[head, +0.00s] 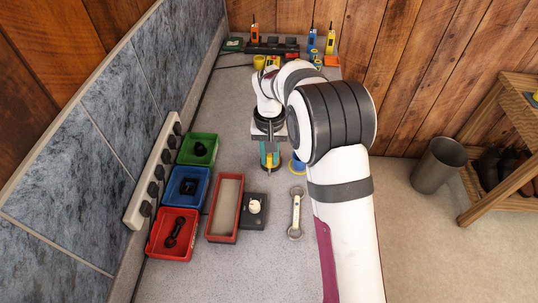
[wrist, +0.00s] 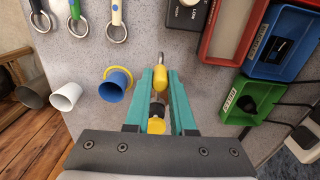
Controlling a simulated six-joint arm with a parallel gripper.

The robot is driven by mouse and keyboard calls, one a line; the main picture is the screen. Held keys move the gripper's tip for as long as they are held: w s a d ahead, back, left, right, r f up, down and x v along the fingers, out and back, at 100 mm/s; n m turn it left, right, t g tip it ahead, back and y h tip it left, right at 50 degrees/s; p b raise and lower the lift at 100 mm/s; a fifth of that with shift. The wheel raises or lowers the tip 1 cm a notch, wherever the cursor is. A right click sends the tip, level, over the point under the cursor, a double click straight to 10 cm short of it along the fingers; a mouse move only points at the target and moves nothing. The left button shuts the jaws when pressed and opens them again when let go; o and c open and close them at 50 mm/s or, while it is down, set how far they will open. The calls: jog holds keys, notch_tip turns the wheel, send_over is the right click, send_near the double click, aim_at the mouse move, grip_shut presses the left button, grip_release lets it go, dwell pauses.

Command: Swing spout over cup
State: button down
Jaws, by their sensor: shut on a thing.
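My gripper (head: 268,157) points down over the grey worktop in the head view. In the wrist view its two teal fingers (wrist: 160,105) are shut on a slim yellow piece with a bent metal end (wrist: 160,78), which I take to be the spout. Dark and yellow parts show between the fingers; its base is mostly hidden. In the head view the blue cup (head: 298,167) is right of my gripper, partly behind my arm. The spout's end appears apart from the cup.
A black box with a knob (head: 254,211), a long red tray (head: 237,236) and a wrench (head: 296,213) lie nearer the robot. Green, blue and red bins (head: 165,254) line the left. A white cup (wrist: 66,96) shows in the wrist view.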

jog(key=w+d+n, duration=0.7)
jog(key=n, duration=1)
jog(key=shift+w+n, duration=0.15)
jog(key=shift+n, duration=0.25)
jog(key=shift+w, duration=0.1)
dwell(0.4)
jog(key=c, duration=0.8)
grip_release()
jog(key=shift+o, duration=0.2)
jog(key=shift+r, duration=0.15)
notch_tip(320, 180, up, 16)
jog(key=shift+f, duration=0.25)
